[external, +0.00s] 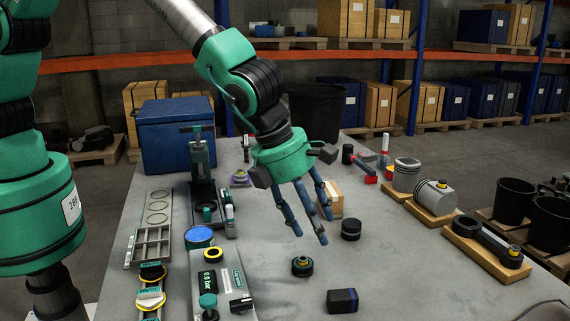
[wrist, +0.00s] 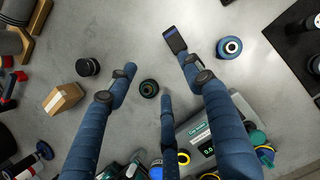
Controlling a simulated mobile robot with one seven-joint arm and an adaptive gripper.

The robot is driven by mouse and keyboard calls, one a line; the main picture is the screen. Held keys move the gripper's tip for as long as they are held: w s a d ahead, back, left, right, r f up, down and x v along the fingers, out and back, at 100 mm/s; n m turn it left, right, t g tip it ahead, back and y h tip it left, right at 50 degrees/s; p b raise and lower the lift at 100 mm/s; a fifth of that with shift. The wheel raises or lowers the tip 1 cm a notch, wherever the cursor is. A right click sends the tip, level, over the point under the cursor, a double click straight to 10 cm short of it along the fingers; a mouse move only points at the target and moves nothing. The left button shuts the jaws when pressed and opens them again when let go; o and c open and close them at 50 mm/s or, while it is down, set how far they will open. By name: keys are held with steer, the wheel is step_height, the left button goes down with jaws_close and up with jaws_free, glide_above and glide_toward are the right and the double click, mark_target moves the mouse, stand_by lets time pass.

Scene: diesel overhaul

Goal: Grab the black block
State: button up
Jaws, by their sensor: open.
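The black block (external: 342,300) lies on the grey workbench near its front edge in the external view. It is a small dark box with a bluish end face. In the wrist view the black block (wrist: 175,40) shows at the top, just beyond the tip of the right finger. My gripper (external: 313,232) has blue jointed fingers, spread open and empty. It hangs above the bench, behind the block and a little to its left.
A round dark part (external: 302,266) stands left of the block, and a black cylinder (external: 351,230) stands behind it. A cardboard box (external: 329,199) is behind the gripper. A meter box (external: 222,285) lies left. A connecting rod on wood (external: 486,246) is right. Bench around the block is clear.

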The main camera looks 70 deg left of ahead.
steer(key=d+f+m, duration=0.1)
steer(key=d+f, duration=0.1)
steer(key=f, duration=0.1)
steer(key=shift+s+d+m, duration=0.1)
steer(key=shift+d+m, duration=0.2)
steer(key=shift+d, duration=0.05)
glide_above(341, 291)
steer(key=s, duration=0.2)
steer(key=shift+s+a+f, duration=0.1)
steer(key=shift+a+f, duration=0.1)
steer(key=shift+f, duration=1.75)
steer(key=shift+a+f, duration=0.15)
steer(key=shift+f, duration=1.8)
steer(key=shift+f, duration=0.1)
steer(key=shift+f, duration=0.4)
steer(key=shift+x, duration=2.15)
steer(key=shift+d, duration=0.1)
steer(key=shift+r, duration=0.1)
steer(key=c, duration=1)
